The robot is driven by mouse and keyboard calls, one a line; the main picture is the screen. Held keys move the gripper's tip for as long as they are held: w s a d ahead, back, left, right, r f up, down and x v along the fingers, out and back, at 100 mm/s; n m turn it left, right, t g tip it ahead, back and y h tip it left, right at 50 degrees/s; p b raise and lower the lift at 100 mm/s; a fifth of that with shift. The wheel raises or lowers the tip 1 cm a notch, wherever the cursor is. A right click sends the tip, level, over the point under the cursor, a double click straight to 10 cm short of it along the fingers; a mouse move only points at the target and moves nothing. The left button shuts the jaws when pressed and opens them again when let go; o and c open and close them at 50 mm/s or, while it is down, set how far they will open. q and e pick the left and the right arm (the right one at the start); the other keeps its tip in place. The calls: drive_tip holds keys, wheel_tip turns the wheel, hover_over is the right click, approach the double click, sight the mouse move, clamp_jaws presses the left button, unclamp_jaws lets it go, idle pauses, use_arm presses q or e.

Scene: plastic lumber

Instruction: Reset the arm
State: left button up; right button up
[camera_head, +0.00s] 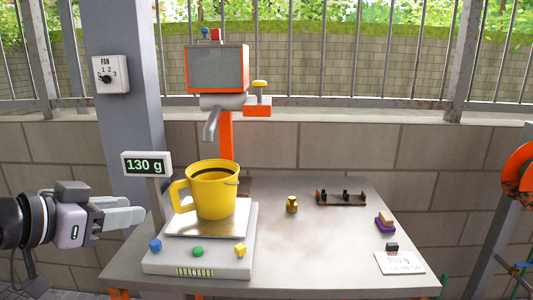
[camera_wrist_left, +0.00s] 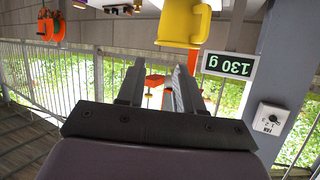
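My left gripper (camera_head: 138,214) is at the left of the table, beside the scale, with its fingers pointing right. The left wrist view, which is upside down, shows its two fingers (camera_wrist_left: 160,82) apart with nothing between them. A yellow mug (camera_head: 212,193) stands upright on the plate of a scale (camera_head: 200,262), and its display (camera_head: 147,165) reads 130 g. The mug (camera_wrist_left: 183,25) and the display (camera_wrist_left: 229,65) also show in the left wrist view. The gripper does not touch the mug. My right gripper is not in view.
An orange-framed machine (camera_head: 217,70) stands behind the scale. A grey post (camera_head: 125,130) carries a fan dial (camera_head: 111,75).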

use_arm(q)
wheel_tip(320, 180, down, 20)
drive_tip(key=s+d+n+y+p, duration=0.1)
drive_tip(key=d+n+y+p, duration=0.1)
drive_tip(key=n+p, duration=0.15)
drive_tip(key=s+d+f+g+y+p, duration=0.1)
drive_tip(key=s+f+y+p, duration=0.1)
drive_tip(key=s+f, duration=1.3)
drive_tip(key=shift+s+d+f+n+p, duration=0.15)
drive_tip(key=shift+s+f+n+p, duration=0.25)
drive_tip(key=shift+s, duration=0.75)
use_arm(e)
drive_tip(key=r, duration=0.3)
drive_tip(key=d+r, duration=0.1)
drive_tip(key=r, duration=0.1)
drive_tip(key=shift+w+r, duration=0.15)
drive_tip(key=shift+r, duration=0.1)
